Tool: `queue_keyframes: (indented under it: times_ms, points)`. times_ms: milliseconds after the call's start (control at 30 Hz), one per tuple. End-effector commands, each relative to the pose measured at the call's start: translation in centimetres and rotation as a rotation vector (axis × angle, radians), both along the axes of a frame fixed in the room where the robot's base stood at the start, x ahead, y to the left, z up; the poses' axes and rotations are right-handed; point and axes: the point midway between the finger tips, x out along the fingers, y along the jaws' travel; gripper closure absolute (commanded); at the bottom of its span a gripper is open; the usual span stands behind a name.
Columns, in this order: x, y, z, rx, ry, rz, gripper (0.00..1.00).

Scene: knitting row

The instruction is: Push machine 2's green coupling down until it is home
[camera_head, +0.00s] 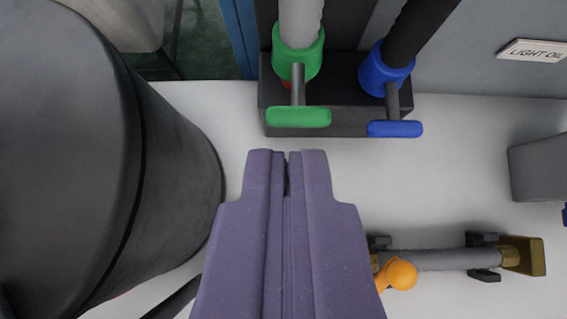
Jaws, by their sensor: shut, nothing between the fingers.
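The green coupling (297,58) sits around the lower end of a light grey hose, on a dark block (336,122). A grey stem runs from it to a green handle bar (299,117). A bit of red shows just under the coupling's lower edge. My gripper (287,155) is purple and shut, with nothing between its fingers. In the picture its tips lie just below the green handle; they appear apart from it, but I cannot tell the depth gap.
A blue coupling (385,70) with a blue handle (395,129) stands right of the green one. A large dark cylinder (80,150) fills the left. A horizontal grey pipe (435,260) with an orange knob (397,274) lies lower right. A "LIGHT OIL" label (534,53) is upper right.

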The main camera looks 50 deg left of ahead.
Motion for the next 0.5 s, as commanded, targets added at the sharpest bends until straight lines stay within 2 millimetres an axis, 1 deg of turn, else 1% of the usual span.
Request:
queue_keyframes:
  times_ms: [33,400,500]
  points:
    - [0.4,0.5,-1.1,0.0,0.001,0.001,1.0]
    - [4.2,4.3,-6.7,0.0,0.0,0.001,1.0]
    - [4.1,4.1,-8.3,-0.001,0.001,-0.001,1.0]
